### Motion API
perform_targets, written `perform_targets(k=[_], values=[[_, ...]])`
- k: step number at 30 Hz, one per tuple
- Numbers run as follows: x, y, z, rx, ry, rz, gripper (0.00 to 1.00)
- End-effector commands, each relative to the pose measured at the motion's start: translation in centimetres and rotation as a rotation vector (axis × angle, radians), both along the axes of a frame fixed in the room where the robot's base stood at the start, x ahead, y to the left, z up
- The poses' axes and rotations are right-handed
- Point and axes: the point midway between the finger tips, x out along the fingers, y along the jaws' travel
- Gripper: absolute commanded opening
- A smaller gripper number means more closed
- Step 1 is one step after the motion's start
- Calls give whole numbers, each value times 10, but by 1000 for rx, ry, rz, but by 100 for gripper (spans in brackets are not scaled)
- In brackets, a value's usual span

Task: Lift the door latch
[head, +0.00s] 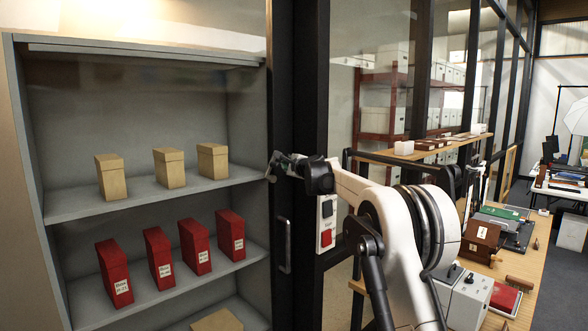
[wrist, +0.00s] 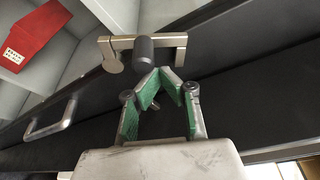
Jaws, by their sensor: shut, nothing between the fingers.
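The door latch (wrist: 178,42) shows in the wrist view as a metal bar on the dark door frame (wrist: 225,72), with a round metal piece at its left end and a dark cylinder (wrist: 144,52) near its middle. My gripper (wrist: 166,72) has green-padded fingers that meet at the tips, with nothing between them. The tips appear just below the bar and beside the cylinder; I cannot tell whether they touch. In the head view my gripper (head: 276,163) is at the dark frame and hides most of the latch. A metal pull handle (wrist: 50,119) is at the left; it also shows in the head view (head: 284,246).
Behind the door, shelves hold tan boxes (head: 170,168) and red boxes (head: 158,258). A switch panel (head: 326,223) is on the post right of the frame. A wooden bench (head: 535,270) with boxes and tools stands to the right of my arm.

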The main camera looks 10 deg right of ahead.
Motion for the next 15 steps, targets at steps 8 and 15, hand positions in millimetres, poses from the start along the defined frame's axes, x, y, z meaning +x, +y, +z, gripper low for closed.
perform_targets(k=[8,15], values=[[-9,16,1,-1,0,2,0],[-15,25,0,1,1,1,0]])
